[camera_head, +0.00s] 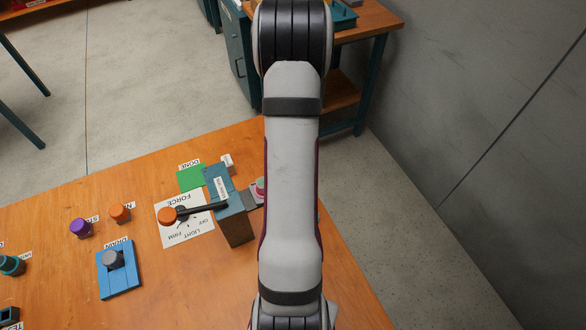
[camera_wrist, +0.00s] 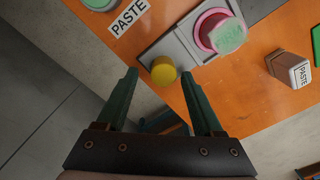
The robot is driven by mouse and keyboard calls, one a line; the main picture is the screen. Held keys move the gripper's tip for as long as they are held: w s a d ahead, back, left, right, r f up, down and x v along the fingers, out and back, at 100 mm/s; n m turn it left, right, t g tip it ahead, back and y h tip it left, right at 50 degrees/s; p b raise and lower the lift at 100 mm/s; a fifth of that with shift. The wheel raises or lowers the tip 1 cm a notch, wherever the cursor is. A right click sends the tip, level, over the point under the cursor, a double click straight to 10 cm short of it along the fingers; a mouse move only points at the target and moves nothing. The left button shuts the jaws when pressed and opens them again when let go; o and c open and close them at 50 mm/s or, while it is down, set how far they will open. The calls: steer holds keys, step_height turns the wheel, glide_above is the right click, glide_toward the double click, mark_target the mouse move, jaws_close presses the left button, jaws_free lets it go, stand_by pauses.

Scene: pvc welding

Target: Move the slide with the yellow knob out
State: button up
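The yellow knob (camera_wrist: 163,69) shows in the wrist view, on the near end of a grey slide (camera_wrist: 178,46). In the head view my arm hides the knob and the gripper. Only part of the pink cup (camera_head: 260,184) shows beside the arm.
A lever with an orange knob (camera_head: 167,215) stands left of my arm, over the FORCE plate (camera_head: 184,232). A blue DRAIN block (camera_head: 118,275) and several knobs are further left. In the wrist view a grey-brown PASTE block (camera_wrist: 287,68) stands at right. Bare table edge and floor lie nearby.

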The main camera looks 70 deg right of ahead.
step_height(320, 180, up, 16)
stand_by(0.4)
steer(key=shift+f, duration=0.1)
steer(key=w+a+r+n, duration=0.1)
steer(key=w+a+n, duration=0.1)
steer(key=a, duration=0.5)
steer(key=w+a+r+n, duration=0.2)
steer(key=w+a, duration=0.2)
steer(key=a, duration=0.3)
steer(key=w+a+r+n, duration=0.1)
steer(key=w+a+n, duration=0.1)
steer(key=a, duration=0.5)
steer(key=shift+w+a+r+y, duration=0.15)
steer(key=shift+w+y, duration=0.15)
steer(key=shift+w, duration=0.25)
steer(key=s+a+n, duration=0.3)
steer(key=s+a, duration=0.1)
steer(key=a, duration=0.4)
steer(key=s+a+f+n+y, duration=0.1)
steer(key=s+a+n, duration=0.2)
steer(key=a, duration=0.6)
steer(key=shift+s, duration=0.65)
